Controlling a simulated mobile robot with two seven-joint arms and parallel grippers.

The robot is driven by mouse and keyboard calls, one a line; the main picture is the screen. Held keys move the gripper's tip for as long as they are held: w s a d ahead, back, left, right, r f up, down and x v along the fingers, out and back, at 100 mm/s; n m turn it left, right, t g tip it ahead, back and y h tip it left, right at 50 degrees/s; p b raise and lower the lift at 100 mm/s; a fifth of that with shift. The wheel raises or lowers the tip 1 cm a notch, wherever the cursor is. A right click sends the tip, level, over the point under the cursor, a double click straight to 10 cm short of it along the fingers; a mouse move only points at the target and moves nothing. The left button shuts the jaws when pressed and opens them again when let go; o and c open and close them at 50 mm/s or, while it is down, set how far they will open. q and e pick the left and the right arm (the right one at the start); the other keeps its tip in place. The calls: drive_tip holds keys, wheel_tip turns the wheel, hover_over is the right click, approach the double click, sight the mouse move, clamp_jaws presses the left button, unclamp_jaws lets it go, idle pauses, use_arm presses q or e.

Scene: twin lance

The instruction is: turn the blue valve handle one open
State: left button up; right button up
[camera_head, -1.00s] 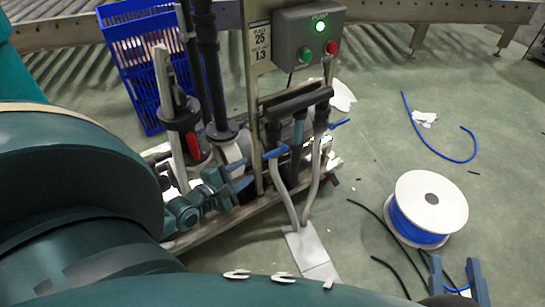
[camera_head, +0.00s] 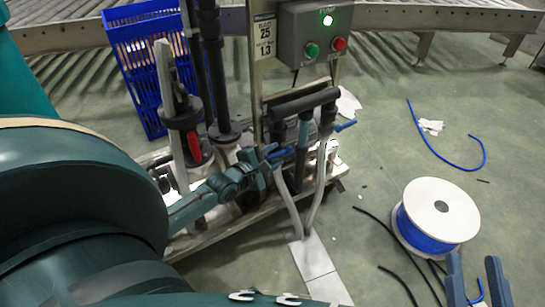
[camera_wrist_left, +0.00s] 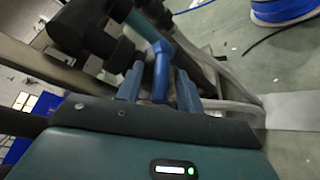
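A blue valve handle (camera_head: 279,153) sits on the front of the dark pipework, at the tip of my left gripper (camera_head: 265,160). In the left wrist view the blue handle (camera_wrist_left: 161,72) stands between the two fingers of the left gripper (camera_wrist_left: 160,90), which are apart with small gaps beside it. The fingers partly hide the handle in the head view. A second blue handle (camera_head: 345,126) sticks out at the right of the pipes. My right gripper (camera_head: 476,288) is at the lower right over the floor, fingers apart and empty, partly cut off by the frame edge.
A grey pump box (camera_head: 318,22) with a lit green lamp stands above the pipes. A red-handled valve (camera_head: 194,147) is to their left. A blue crate (camera_head: 140,78) stands behind. A white cable spool (camera_head: 440,208) and loose hoses lie on the floor at right.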

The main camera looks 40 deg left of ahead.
use_arm(q)
drive_tip(key=c, duration=0.8)
use_arm(e)
drive_tip(key=shift+f, duration=0.1)
drive_tip(key=shift+f, duration=0.1)
use_arm(q)
drive_tip(key=shift+f, duration=0.1)
use_arm(e)
drive_tip(key=shift+f, duration=0.15)
